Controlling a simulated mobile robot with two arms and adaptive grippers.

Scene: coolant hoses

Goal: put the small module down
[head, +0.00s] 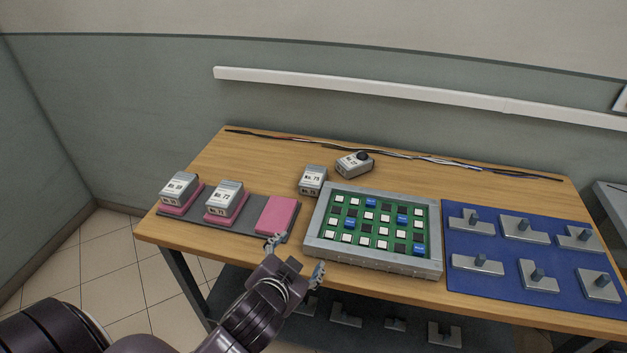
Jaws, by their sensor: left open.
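Several small grey-and-white modules with number labels are in the head view. One module (312,181) stands on the bare table just left of the green board. Another module (354,164), with a round black part on it, sits behind it. Two more, the left module (178,188) and the middle module (225,198), sit on pink pads on a dark grey strip. The right pink pad (276,215) is bare. My left gripper (297,256) is open with nothing visible between its fingers, at the table's front edge, near the bare pad and the board's corner. My right gripper is out of view.
A grey-framed green board (316,243) with white, black and blue squares fills the table's middle. A blue mat (511,265) with several grey metal pieces lies at the right. Dark cables (300,141) run along the back edge. A lower shelf (365,336) holds more metal pieces.

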